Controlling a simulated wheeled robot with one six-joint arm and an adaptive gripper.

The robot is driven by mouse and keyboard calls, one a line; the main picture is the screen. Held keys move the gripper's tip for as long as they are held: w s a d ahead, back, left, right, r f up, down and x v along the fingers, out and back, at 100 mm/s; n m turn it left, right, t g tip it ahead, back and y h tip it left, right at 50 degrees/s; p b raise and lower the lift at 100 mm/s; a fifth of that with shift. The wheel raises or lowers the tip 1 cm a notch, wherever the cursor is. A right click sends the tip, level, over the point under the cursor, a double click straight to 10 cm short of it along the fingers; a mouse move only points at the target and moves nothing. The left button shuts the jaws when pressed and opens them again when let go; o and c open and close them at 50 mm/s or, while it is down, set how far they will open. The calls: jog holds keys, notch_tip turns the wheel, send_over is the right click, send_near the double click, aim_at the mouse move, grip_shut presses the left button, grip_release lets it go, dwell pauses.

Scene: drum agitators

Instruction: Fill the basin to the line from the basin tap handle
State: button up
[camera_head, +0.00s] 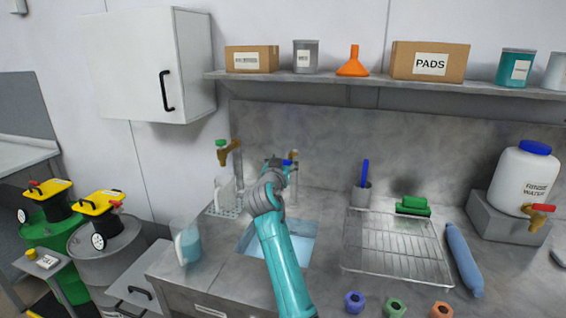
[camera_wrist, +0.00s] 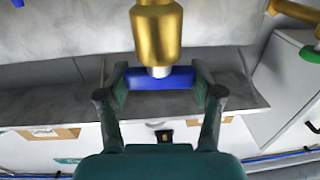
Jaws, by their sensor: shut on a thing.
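The basin (camera_head: 308,230) is set into the counter and is partly hidden behind my arm. Pale blue water (camera_head: 298,247) shows in it; I cannot make out a fill line. The basin tap (camera_wrist: 157,32) is brass with a blue handle (camera_wrist: 147,83), which also shows as a small blue spot in the head view (camera_head: 288,162). My gripper (camera_wrist: 160,79) is at the tap, its two fingers on either side of the blue handle, shut on it. In the head view my gripper (camera_head: 279,166) covers most of the tap. Whether water is running is hidden.
A second brass tap with a green handle (camera_head: 221,143) stands to the left. A clear jug (camera_head: 186,241) stands on the counter's left edge. A shelf (camera_head: 340,80) runs above.

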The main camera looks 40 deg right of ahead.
jog(key=shift+m+g+h, duration=0.5)
jog(key=shift+g, duration=0.1)
jog(key=o, duration=1.2)
jog(key=shift+c, duration=0.2)
jog(key=v, duration=1.2)
